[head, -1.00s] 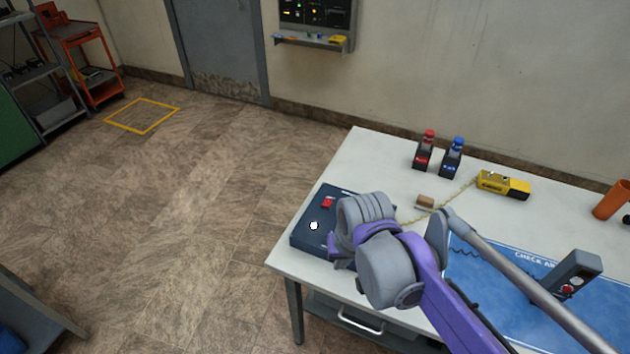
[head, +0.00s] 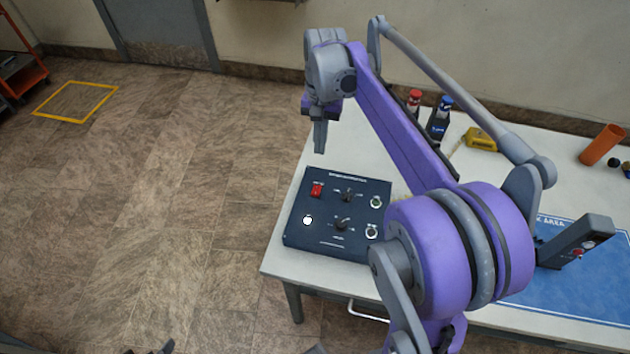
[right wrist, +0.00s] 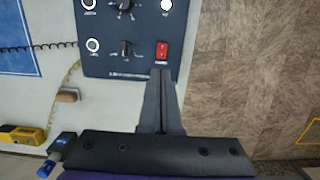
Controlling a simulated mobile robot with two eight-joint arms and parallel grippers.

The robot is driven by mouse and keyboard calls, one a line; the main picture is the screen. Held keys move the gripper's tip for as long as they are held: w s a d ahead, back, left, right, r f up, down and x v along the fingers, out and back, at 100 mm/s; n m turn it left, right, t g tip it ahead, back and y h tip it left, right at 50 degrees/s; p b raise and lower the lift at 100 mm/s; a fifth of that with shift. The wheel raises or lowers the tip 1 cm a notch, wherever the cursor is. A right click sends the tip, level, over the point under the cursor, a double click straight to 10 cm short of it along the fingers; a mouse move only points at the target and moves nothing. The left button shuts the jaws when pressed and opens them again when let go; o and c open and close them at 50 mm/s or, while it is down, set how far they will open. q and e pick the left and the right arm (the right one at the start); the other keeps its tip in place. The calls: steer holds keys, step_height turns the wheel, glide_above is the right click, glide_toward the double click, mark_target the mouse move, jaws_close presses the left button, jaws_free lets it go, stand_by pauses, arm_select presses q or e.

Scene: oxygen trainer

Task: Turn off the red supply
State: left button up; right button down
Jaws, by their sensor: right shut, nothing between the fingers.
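A dark control panel (head: 325,242) lies on the near left corner of the white table. It carries a red rocker switch (head: 316,190), a white round lamp or button (head: 307,220) and several black knobs. The switch also shows in the right wrist view (right wrist: 162,49). A red-topped device (head: 414,98) and a blue-topped device (head: 441,112) stand at the table's back, partly behind my right arm. My right gripper (head: 319,150) is shut and empty, pointing down, beyond the panel's far edge. In the right wrist view its fingertips (right wrist: 161,72) appear just short of the switch. My left gripper is not in view.
My right arm crosses over the table.

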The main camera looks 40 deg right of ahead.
mark_target(317, 193)
steer(key=f, duration=0.4)
steer(key=a+f, duration=0.1)
steer(key=f, duration=0.4)
steer(key=s+f, duration=0.1)
steer(key=f, duration=0.4)
steer(key=shift+a+b, duration=0.2)
steer(key=shift+b, duration=0.15)
steer(key=shift+f, duration=0.25)
steer(key=shift+s+a, duration=0.15)
